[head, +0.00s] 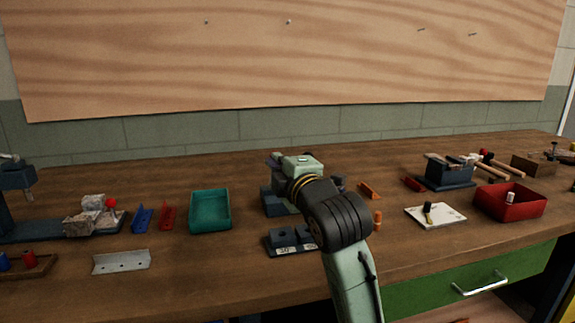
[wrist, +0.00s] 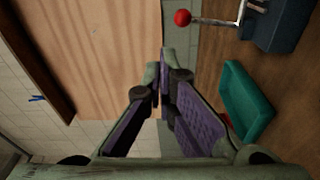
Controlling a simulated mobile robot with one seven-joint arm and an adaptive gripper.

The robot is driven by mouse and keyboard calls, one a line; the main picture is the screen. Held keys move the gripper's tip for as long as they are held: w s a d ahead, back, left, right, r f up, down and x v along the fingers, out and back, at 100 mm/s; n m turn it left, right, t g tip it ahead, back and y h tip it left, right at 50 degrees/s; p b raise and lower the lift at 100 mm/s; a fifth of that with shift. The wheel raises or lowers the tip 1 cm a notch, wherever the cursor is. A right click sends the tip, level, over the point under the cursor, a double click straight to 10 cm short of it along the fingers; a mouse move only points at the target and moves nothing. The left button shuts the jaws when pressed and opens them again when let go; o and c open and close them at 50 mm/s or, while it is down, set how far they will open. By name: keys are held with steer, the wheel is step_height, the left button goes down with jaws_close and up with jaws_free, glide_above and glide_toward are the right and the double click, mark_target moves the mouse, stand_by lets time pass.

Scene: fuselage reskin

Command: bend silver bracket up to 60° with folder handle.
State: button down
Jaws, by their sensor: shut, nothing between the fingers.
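A silver angle piece with holes (head: 121,262) lies on the bench at the front left. It looks like the silver bracket, but its angle is hard to judge. My gripper (head: 298,163) is over the middle of the bench, in front of a dark blue bench device (head: 272,201) that it largely hides. In the wrist view my gripper's fingers (wrist: 160,82) are shut and empty. A metal rod with a red ball knob (wrist: 183,17) shows there at the top, beside a dark blue block (wrist: 280,25). It looks like the folder handle and is apart from the fingers.
A teal tray (head: 210,229) stands left of my arm. A vise-like block (head: 449,171) and red bin (head: 509,214) stand right.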

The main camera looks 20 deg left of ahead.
steer(key=shift+w+d+f+p, duration=0.1)
steer(key=shift+w+d+p, duration=0.2)
steer(key=shift+w+d, duration=0.4)
steer(key=shift+w+d+f+p, duration=0.1)
steer(key=shift+w+d+p, duration=0.25)
steer(key=shift+w, duration=0.55)
steer(key=shift+d+r, duration=0.1)
steer(key=shift+w+d+r+m, duration=0.25)
steer(key=shift+d+m, duration=0.1)
steer(key=shift+m, duration=0.05)
steer(key=w+d+f+m+t, duration=0.1)
steer(key=w+d+m, duration=0.7)
steer(key=d+m, duration=0.4)
steer(key=shift+w+d+f+m+t, duration=0.2)
steer(key=shift+m+t, duration=0.1)
steer(key=shift+t, duration=0.1)
